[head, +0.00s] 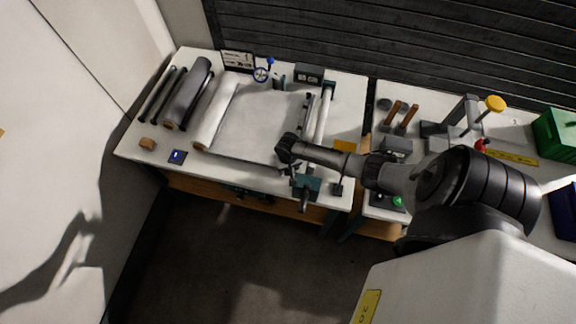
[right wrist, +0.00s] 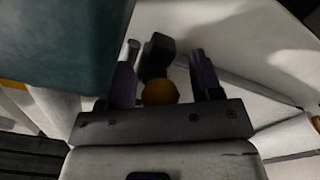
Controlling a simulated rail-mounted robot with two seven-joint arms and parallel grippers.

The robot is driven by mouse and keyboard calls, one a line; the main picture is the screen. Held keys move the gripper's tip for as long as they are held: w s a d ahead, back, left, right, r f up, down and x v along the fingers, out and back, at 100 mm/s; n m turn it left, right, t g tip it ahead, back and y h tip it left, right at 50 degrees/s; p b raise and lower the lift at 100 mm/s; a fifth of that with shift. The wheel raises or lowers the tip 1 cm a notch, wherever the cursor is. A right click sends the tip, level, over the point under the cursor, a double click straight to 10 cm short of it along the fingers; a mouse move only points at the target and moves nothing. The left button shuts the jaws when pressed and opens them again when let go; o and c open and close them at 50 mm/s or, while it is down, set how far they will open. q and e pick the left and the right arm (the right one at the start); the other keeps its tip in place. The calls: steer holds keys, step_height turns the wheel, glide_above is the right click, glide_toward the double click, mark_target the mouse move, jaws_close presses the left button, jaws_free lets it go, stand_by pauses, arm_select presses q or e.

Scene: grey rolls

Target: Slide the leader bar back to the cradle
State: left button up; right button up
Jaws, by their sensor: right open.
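The grey sheet (head: 255,118) lies flat on the left bench. Its pale roll (head: 213,115) is at its left end; I cannot clearly make out the cradle there. A thin dark bar, apparently the leader bar (head: 305,112), runs along the sheet's right edge. My right arm hides its near end. My right gripper (right wrist: 160,88) is open, low over the bench front by the sheet's near right corner. An orange round knob (right wrist: 160,92) shows between its fingers, with a dark piece (right wrist: 157,55) beyond; I cannot tell whether the fingers touch it. My left gripper is out of view.
A teal block (head: 307,186) at the bench front stands close beside my right gripper and fills a corner of the wrist view (right wrist: 55,45). Dark rolls (head: 188,92) lie at the left. A grey box (head: 309,74) stands behind the sheet. The sheet's middle is clear.

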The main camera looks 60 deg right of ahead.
steer(key=shift+c, duration=0.3)
jaws_close()
stand_by(0.3)
